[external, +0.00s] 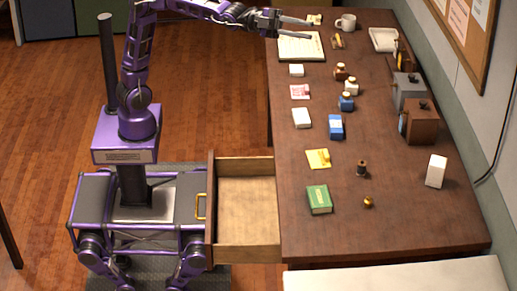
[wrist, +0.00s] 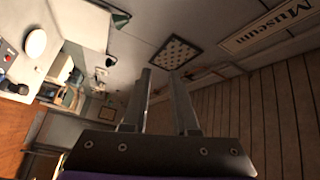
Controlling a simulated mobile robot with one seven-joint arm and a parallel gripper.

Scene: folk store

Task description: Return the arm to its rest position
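My purple arm (external: 135,60) rises from its base at the left and bends over toward the desk. My gripper (external: 308,28) is in the air near the far left part of the desk, above an open notebook or paper (external: 301,46). Its two long fingers stand apart with nothing between them. In the wrist view the gripper (wrist: 163,85) also shows two separated fingers, and the view looks out into the room, turned on its side.
The wooden desk (external: 400,215) holds a green book (external: 319,199), small bottles, boxes, a white mug (external: 346,21) and a brown grinder-like box (external: 421,122). An empty drawer (external: 246,166) stands open beside my base. A corkboard (external: 470,25) hangs on the right wall.

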